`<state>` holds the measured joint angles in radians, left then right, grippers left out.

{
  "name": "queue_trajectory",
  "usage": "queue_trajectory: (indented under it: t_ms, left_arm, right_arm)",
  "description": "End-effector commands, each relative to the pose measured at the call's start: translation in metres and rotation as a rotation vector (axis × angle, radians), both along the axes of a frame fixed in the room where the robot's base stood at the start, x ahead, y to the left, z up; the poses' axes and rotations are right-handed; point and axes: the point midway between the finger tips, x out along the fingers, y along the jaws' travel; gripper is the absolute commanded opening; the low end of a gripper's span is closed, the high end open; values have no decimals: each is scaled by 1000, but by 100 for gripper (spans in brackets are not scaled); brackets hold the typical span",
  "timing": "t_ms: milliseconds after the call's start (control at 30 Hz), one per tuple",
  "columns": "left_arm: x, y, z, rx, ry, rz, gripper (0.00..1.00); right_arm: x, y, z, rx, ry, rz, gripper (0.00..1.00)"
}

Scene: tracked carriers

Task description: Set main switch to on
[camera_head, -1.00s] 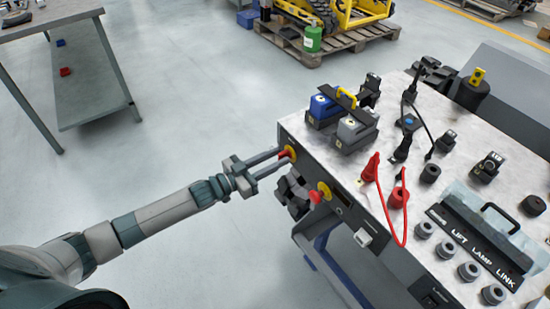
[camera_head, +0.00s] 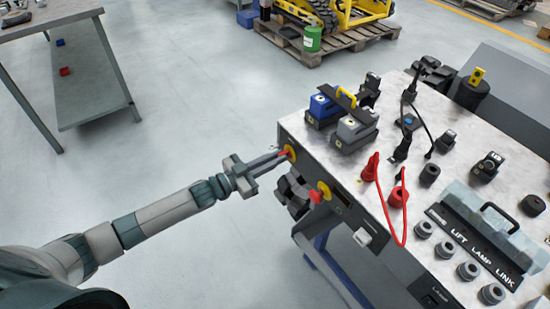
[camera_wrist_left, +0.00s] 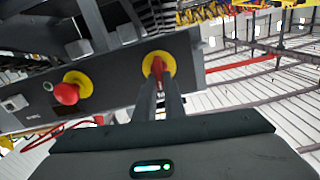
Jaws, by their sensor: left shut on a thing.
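The main switch (camera_head: 291,152), a red handle on a yellow round plate, sits on the dark front panel (camera_head: 350,212) of the bench near its left end. My left gripper (camera_head: 285,155) reaches it from the left and is shut on the red handle. In the left wrist view the two fingers meet at the red handle, and the yellow plate (camera_wrist_left: 168,62) shows around it. The fingers hide part of the handle, so its exact turn is hard to read. My right gripper is not in view.
A red mushroom button (camera_head: 316,197) on a yellow plate sits right of the switch on the same panel. Floor left of the bench is clear.

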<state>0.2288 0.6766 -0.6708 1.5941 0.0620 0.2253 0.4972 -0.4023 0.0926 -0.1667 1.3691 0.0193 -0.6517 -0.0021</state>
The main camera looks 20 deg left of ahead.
Motion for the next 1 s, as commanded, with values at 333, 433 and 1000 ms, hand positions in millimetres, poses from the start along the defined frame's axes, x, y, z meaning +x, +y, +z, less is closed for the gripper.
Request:
queue_trajectory:
  t_ms: [333, 433, 1000]
  left_arm:
    - [-2, -3, -1, 208, -162, 0, 0]
    - [-3, -3, -1, 282, -222, 0, 0]
    - [-6, -7, -7, 711, -555, 0, 0]
  right_arm:
    - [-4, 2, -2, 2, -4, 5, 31]
    - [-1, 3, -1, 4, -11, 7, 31]
    - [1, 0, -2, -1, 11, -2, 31]
